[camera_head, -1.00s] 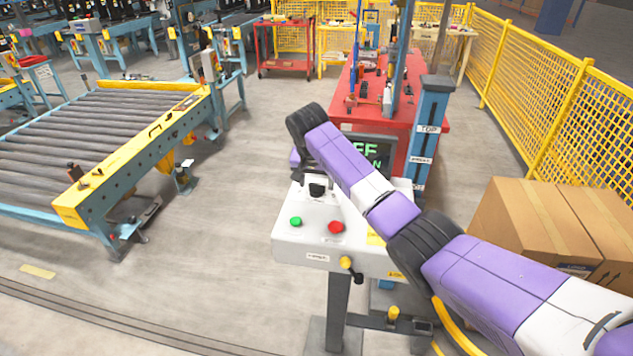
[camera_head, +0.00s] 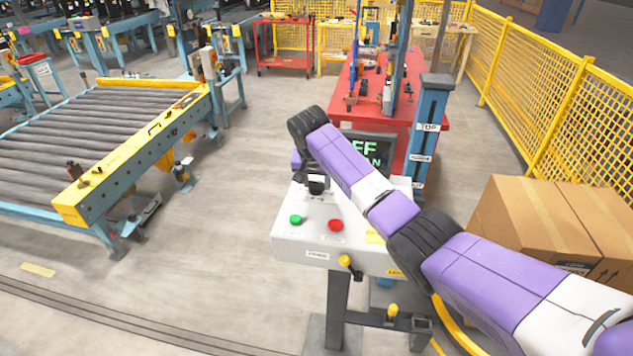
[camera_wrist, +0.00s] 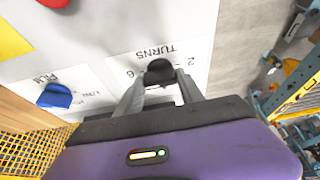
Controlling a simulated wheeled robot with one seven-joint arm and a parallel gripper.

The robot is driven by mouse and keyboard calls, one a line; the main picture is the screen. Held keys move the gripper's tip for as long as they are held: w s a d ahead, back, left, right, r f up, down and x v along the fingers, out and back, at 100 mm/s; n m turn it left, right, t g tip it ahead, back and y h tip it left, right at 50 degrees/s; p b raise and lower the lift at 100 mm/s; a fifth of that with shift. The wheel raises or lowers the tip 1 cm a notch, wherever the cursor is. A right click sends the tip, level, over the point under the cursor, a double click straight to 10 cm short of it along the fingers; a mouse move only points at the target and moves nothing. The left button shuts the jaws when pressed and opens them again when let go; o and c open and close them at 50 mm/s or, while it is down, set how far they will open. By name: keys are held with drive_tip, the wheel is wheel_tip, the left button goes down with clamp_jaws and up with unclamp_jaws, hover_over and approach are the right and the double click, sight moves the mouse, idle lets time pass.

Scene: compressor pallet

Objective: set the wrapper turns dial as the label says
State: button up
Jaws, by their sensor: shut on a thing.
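The turns dial (camera_wrist: 160,70) is a black knob on a white plate marked TURNS, with numbers such as 6 and 2 beside it, in the wrist view. My gripper (camera_wrist: 158,88) has its two grey fingers around the knob and is shut on it. In the head view the dial (camera_head: 316,186) sits on top of the white control console (camera_head: 300,235), and my purple arm reaches over it from the right. The dial's pointer direction cannot be made out. The label with the wanted setting is not readable in these frames.
A blue knob (camera_wrist: 55,96) on a second plate is beside the dial. The console also bears a green button (camera_head: 296,220), a red button (camera_head: 335,225) and a small dark screen (camera_head: 372,150) partly hidden by my arm. Cardboard boxes (camera_head: 520,220) stand at the right.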

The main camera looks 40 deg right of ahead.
drive_tip(key=n+t+y+p, duration=0.1)
drive_tip(key=n, duration=0.3)
drive_tip(key=shift+s+d+n+p, duration=0.1)
drive_tip(key=shift+d+n+p, duration=0.05)
drive_tip(key=shift+n+p, duration=0.25)
drive_tip(key=n+y, duration=0.1)
drive_tip(key=n, duration=0.1)
drive_tip(key=n+y, duration=0.1)
drive_tip(key=n, duration=0.1)
drive_tip(key=shift+d+n+t, duration=0.15)
drive_tip(key=shift+n+t, duration=0.15)
drive_tip(key=shift+t, duration=0.1)
drive_tip(key=n+y+b, duration=0.1)
drive_tip(key=n, duration=0.1)
drive_tip(key=n+b, duration=0.2)
drive_tip(key=shift+d+f+y, duration=0.1)
drive_tip(key=shift+f+y, duration=0.05)
drive_tip(key=shift+y, duration=0.25)
drive_tip(key=n+g+y+b, duration=0.1)
drive_tip(key=n+b, duration=0.2)
drive_tip(key=n, duration=0.1)
drive_tip(key=shift+w+b, duration=0.2)
drive_tip(key=shift+b, duration=0.2)
drive_tip(key=shift+r, duration=0.2)
drive_tip(key=o, duration=1.4)
